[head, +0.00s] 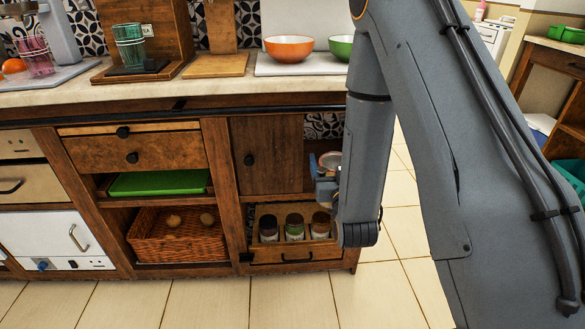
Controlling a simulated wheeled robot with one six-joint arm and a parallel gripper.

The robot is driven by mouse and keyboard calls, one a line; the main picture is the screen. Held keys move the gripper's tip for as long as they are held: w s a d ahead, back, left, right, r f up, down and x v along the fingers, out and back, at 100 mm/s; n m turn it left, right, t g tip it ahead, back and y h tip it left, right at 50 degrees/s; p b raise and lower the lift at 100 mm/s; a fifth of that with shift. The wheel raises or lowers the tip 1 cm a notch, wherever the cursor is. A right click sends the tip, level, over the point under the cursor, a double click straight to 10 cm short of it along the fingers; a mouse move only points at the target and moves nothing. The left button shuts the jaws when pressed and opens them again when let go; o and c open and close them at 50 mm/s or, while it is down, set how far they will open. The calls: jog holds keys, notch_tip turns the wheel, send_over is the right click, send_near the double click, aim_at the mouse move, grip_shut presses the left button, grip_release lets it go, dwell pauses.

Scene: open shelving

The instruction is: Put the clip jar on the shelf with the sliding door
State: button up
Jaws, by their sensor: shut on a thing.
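A brown wooden sliding door (275,150) with a dark round knob covers the left part of a shelf compartment under the counter. To its right the compartment is open, and patterned tiles show at its back. My gripper (326,178) is at this opening, mostly hidden behind my own arm. It is shut on a small round thing with a pale, pinkish top, which looks like the clip jar (330,160). Only part of the jar shows. I cannot tell whether it touches the shelf.
Below the door, a wooden drawer (295,256) holds three small dark-topped jars (294,227). A wicker basket (170,245) and a green tray (160,182) are in the left compartments. Orange (288,49) and green (341,47) bowls stand on the counter. Tiled floor right of the cabinet is clear.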

jog(key=w+f+b, duration=0.2)
jog(key=w, duration=0.7)
jog(key=w+f+b, duration=0.1)
jog(key=w+b, duration=0.1)
jog(key=w, duration=0.7)
jog(key=shift+w+f, duration=0.2)
jog(key=shift+f, duration=0.2)
jog(key=shift+f, duration=0.1)
jog(key=o, duration=1.9)
jog(key=shift+f, duration=0.1)
jog(key=s+p, duration=0.2)
jog(key=s, duration=1)
